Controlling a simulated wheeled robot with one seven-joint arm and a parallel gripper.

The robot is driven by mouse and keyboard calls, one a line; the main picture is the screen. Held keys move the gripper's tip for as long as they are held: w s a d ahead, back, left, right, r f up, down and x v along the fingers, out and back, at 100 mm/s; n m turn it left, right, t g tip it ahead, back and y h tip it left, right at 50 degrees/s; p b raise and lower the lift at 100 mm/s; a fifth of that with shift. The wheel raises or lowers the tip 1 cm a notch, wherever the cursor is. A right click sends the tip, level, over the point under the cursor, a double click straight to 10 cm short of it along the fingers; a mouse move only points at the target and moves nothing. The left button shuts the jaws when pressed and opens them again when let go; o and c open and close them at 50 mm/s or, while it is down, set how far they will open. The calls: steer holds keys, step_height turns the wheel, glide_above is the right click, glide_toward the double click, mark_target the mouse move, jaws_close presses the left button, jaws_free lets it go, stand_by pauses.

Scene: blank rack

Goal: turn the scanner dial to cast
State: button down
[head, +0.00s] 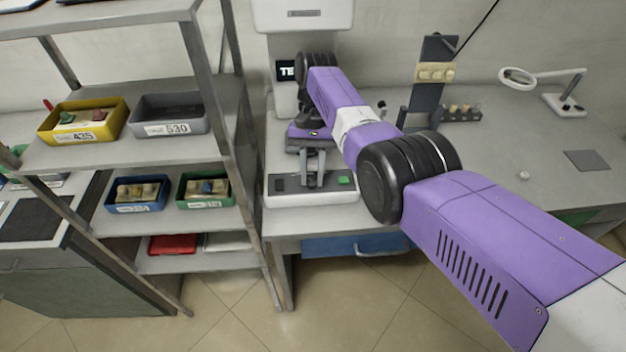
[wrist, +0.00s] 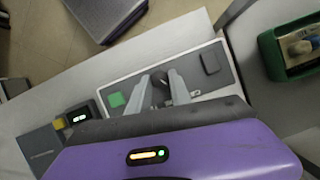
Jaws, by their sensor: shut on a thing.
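The scanner (head: 305,18) is a white machine on the bench, with a dark screen (head: 287,71) partly hidden by my arm; only the letters "TE" show. Its front panel (head: 340,197) has a green button (head: 344,180) on the right and a dark square (head: 279,184) on the left. My gripper (head: 313,184) points down at the middle of this panel. In the wrist view its fingers (wrist: 169,90) are shut around the small dark dial (wrist: 158,92), between the green button (wrist: 116,100) and the dark square (wrist: 210,63). The dial's markings are not readable.
A grey rack stands to the left with a yellow bin (head: 70,138), a grey bin (head: 180,131), a blue bin (head: 137,207) and a green bin (head: 192,203). A magnifier lamp (head: 517,78) stands at the right. A blue drawer (head: 330,248) is below the bench.

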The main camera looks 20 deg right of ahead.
steer(key=shift+n+h+b, duration=0.4)
steer(key=shift+n+b, duration=0.2)
steer(key=shift+n, duration=0.4)
steer(key=c, duration=1.2)
jaws_free()
steer(key=shift+o, duration=0.2)
